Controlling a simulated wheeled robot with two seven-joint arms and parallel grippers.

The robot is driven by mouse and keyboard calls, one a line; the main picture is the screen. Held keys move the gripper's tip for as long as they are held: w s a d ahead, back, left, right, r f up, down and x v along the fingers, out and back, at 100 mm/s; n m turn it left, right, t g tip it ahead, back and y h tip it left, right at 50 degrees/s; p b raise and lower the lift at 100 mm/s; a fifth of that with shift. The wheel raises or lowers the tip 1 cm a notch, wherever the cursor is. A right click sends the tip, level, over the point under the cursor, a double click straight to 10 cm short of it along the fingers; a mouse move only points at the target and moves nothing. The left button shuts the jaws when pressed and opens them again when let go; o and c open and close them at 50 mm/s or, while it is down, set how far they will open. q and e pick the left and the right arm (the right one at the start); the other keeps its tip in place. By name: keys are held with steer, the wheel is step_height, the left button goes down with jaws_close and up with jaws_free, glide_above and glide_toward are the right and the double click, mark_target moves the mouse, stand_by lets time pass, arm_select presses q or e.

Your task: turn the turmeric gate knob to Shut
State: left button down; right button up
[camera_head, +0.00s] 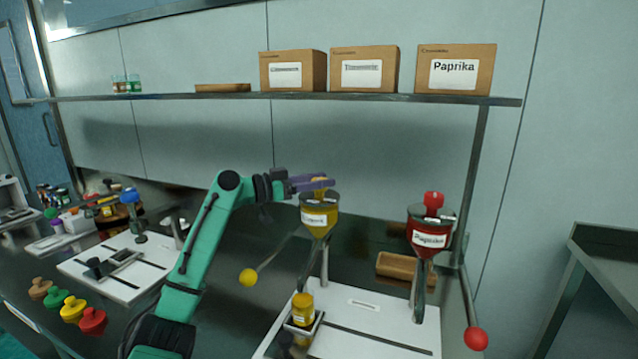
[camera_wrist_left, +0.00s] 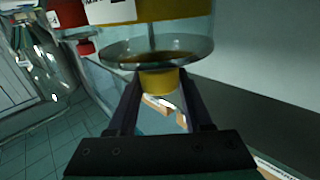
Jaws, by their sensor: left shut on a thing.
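The turmeric hopper (camera_head: 318,226) is a yellow funnel with a clear rim and a white label, standing over a white base board. My left gripper (camera_head: 312,183) is shut on the yellow knob at the hopper's top. In the left wrist view, the yellow knob (camera_wrist_left: 158,80) sits between the two dark fingers, against the clear disc of the hopper. Any Shut mark and the knob's turn angle cannot be read. A rod with a yellow ball (camera_head: 248,278) slants down left from the hopper. My right gripper is not in view.
The paprika hopper (camera_head: 431,234), with a red top knob (camera_head: 433,201), stands to the right, with a red ball (camera_head: 476,338) low beside it. A yellow jar (camera_head: 303,308) stands below the turmeric hopper. A shelf (camera_head: 220,97) with boxes runs above.

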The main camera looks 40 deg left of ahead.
arm_select(q)
steer(key=shift+f, duration=0.1)
steer(key=shift+c, duration=1.6)
jaws_free()
steer(key=shift+s+a+f+b, duration=0.1)
steer(key=shift+s+a+b, duration=0.05)
steer(key=shift+s+b, duration=0.15)
steer(key=b+v, duration=0.4)
steer(key=v, duration=0.9)
steer(key=shift+s+b, duration=0.35)
steer(key=shift+b, duration=0.05)
steer(key=shift+a, duration=0.15)
